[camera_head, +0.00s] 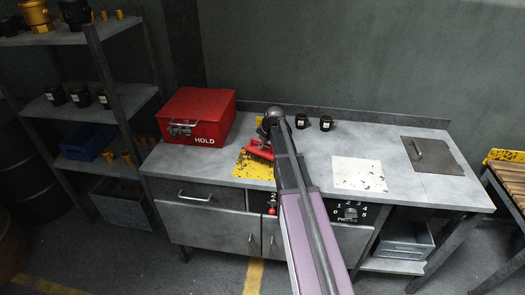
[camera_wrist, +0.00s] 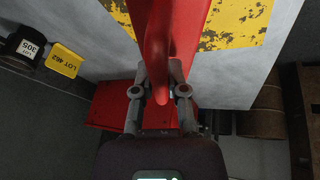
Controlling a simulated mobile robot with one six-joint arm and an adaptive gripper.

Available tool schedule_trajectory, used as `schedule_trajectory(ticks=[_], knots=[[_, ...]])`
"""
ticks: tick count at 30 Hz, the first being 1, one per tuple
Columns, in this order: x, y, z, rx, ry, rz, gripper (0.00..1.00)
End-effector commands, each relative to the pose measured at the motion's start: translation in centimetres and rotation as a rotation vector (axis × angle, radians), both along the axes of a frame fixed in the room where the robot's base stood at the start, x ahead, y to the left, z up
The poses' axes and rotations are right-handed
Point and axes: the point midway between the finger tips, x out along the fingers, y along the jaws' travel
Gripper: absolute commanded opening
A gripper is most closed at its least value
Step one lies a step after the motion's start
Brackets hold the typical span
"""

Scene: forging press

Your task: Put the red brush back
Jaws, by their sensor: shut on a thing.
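The red brush (camera_head: 259,150) is at my gripper (camera_head: 265,136), over or on the worn yellow patch (camera_head: 252,172) on the grey bench. In the wrist view, the brush's red handle (camera_wrist: 180,30) runs down between the two fingers of my gripper (camera_wrist: 161,91), which are shut on it. A dark strip shows along the brush's lower side in the head view. I cannot tell whether the brush touches the bench. My arm hides part of the bench behind it.
A red HOLD box (camera_head: 200,115) stands left of the brush. Two black cups (camera_head: 301,121) (camera_head: 326,123) stand at the bench's back. A worn white patch (camera_head: 358,173) and a grey handled plate (camera_head: 432,154) lie to the right. A shelf rack (camera_head: 95,95) stands at the left.

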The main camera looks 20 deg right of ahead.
Motion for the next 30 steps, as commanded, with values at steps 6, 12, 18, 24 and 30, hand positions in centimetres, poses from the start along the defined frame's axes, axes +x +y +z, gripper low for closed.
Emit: schedule_trajectory(ticks=[6, 12, 18, 24, 30], knots=[[0.4, -0.1, -2.0, 0.0, 0.0, 0.0, 0.0], [0.4, -0.1, -3.4, 0.0, 0.0, 0.0, 0.0], [0.4, -0.1, -3.6, 0.0, 0.0, 0.0, 0.0], [0.4, -0.1, -3.5, 0.0, 0.0, 0.0, 0.0], [0.4, -0.1, -3.9, 0.0, 0.0, 0.0, 0.0]])
